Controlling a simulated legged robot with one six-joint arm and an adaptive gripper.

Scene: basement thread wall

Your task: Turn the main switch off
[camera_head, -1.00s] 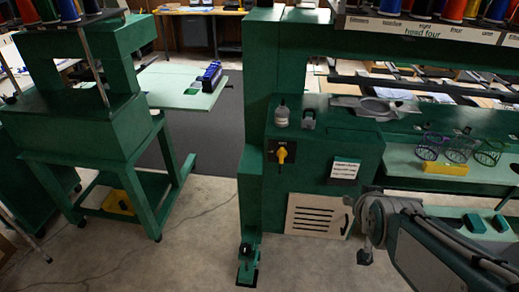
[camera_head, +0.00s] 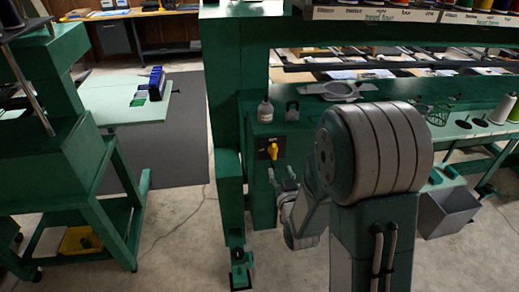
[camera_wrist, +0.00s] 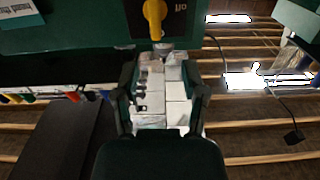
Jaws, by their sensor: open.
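The main switch is a yellow rotary handle (camera_head: 273,151) on a dark plate, set in the front of the green machine cabinet (camera_head: 262,205). The handle lies beyond the fingertips. My arm hides much of the cabinet front.
A grey bottle (camera_head: 265,110) and a padlock-like item (camera_head: 292,111) stand on the cabinet top. Another green machine (camera_head: 75,170) with a yellow box (camera_head: 80,240) is on the left. Floor between the machines is free.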

